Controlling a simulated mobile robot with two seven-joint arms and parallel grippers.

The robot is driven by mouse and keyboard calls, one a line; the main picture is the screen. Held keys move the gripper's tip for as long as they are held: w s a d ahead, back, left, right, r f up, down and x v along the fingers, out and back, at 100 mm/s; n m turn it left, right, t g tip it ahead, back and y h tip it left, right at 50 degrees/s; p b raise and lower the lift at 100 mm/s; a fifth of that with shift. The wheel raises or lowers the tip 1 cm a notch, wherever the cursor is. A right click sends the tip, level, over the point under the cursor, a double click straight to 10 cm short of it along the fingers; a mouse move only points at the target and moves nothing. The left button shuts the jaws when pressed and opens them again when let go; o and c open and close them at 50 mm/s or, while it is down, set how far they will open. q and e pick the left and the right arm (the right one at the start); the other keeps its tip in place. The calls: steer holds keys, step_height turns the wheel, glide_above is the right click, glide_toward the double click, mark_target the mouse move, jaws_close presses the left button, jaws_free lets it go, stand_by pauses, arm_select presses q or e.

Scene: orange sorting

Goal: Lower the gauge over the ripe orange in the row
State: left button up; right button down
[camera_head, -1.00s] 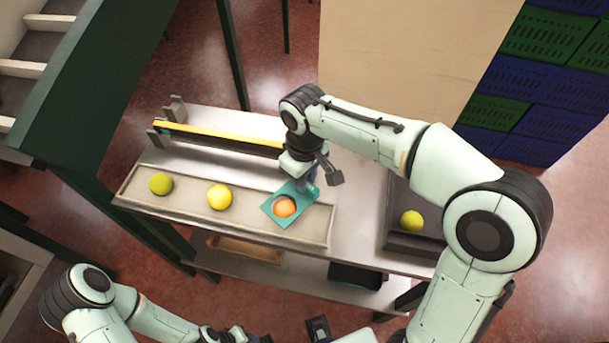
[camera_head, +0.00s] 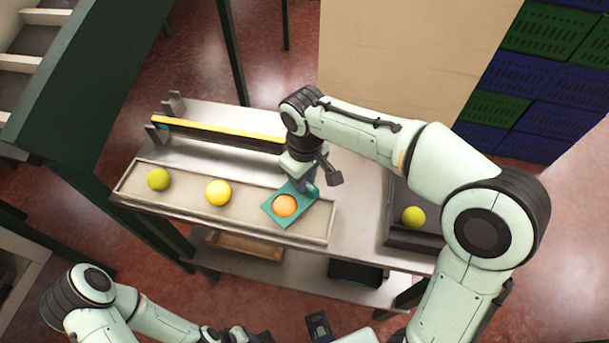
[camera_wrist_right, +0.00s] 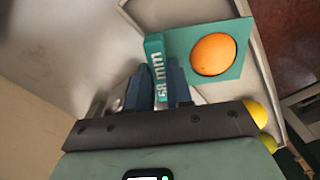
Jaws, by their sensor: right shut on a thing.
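The teal gauge (camera_head: 290,188) is a flat plate with a round hole and a handle marked "68 mm" (camera_wrist_right: 156,70). My right gripper (camera_head: 310,181) is shut on that handle; its dark fingers show in the right wrist view (camera_wrist_right: 160,84). The ripe orange (camera_head: 285,206) is at the right end of the row. The plate lies around it and the orange shows up through the hole, also in the wrist view (camera_wrist_right: 213,54). Whether the plate touches the tray floor is unclear. My left gripper (camera_head: 236,335) is at the bottom edge, partly cut off.
The row's shallow tray (camera_head: 250,228) also holds a yellow fruit (camera_head: 218,193) and a greenish-yellow fruit (camera_head: 158,180). A yellow-edged rail (camera_head: 220,131) stands behind. A dark tray at right holds another greenish fruit (camera_head: 413,216). Crates (camera_head: 545,80) are stacked at the back right.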

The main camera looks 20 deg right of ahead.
arm_select(q)
steer(key=shift+s+f+b, duration=0.25)
steer(key=shift+f+b, duration=0.3)
steer(key=shift+f, duration=0.05)
arm_select(e)
steer(key=shift+f, duration=0.9)
arm_select(q)
steer(key=shift+r, duration=0.1)
arm_select(e)
steer(key=shift+r, duration=0.1)
steer(key=shift+r+p, duration=1.75)
steer(key=shift+r, duration=0.45)
steer(key=shift+r+p, duration=1.2)
steer(key=shift+r, duration=0.65)
arm_select(q)
steer(key=w+r, duration=0.3)
steer(key=r, duration=0.3)
steer(key=shift+w+r, duration=0.25)
steer(key=shift+r, duration=0.05)
